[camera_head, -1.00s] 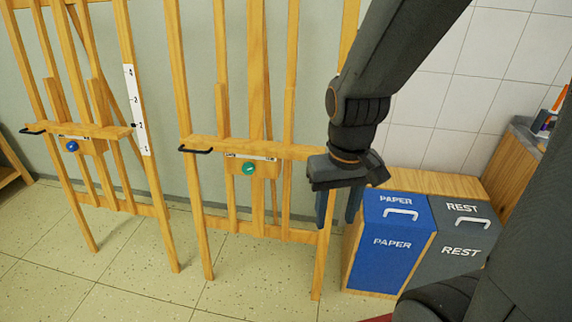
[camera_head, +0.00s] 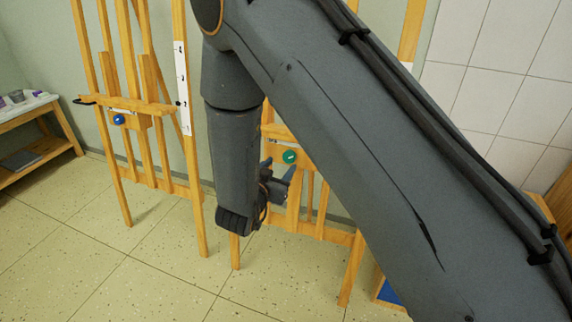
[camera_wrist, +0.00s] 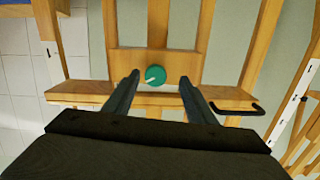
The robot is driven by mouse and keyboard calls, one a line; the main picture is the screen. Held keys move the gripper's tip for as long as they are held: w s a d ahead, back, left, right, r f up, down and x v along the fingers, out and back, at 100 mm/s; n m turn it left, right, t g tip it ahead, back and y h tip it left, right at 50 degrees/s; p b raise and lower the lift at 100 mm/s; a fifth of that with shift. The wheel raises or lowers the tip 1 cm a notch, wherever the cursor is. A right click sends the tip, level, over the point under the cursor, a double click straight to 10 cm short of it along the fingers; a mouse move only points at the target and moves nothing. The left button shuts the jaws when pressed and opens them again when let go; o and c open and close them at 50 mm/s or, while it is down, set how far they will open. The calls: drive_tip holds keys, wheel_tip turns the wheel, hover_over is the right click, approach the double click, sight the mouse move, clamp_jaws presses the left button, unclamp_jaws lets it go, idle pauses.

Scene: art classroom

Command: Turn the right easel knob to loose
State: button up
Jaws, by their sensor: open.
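The right easel (camera_head: 338,236) stands by the wall, mostly hidden behind my arm in the head view. Its green knob (camera_head: 290,157) shows just beyond my gripper (camera_head: 279,181). In the wrist view, the green knob (camera_wrist: 155,75) has a pale pointer line and sits on the easel's wooden block (camera_wrist: 128,62). My gripper (camera_wrist: 158,82) is open and empty there, with a finger on each side of the knob in the picture. A gap seems to remain between the fingertips and the knob. The label by the knob is too hidden to read.
The left easel (camera_head: 127,105) with a blue knob (camera_head: 119,119) and a white number strip (camera_head: 181,75) stands to the left. A black hook (camera_wrist: 240,109) sticks out from the right easel's ledge. A low wooden shelf (camera_head: 38,115) is at far left. The floor (camera_head: 130,265) in front is clear.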

sight(288, 158)
drive_tip(key=shift+w+d+f+t+h, duration=0.1)
drive_tip(key=shift+w+d+t+h, duration=0.25)
drive_tip(key=shift+w, duration=0.35)
drive_tip(key=shift+w+d+t+h, duration=0.2)
drive_tip(key=shift+w+d+h, duration=0.2)
drive_tip(key=shift+w, duration=0.3)
drive_tip(key=shift+w+d+f+t+h, duration=0.1)
drive_tip(key=shift+w+d+t+h, duration=0.3)
drive_tip(key=shift+w, duration=0.3)
drive_tip(key=shift+a, duration=0.15)
drive_tip(key=c, duration=1)
drive_tip(key=shift+c, duration=0.2)
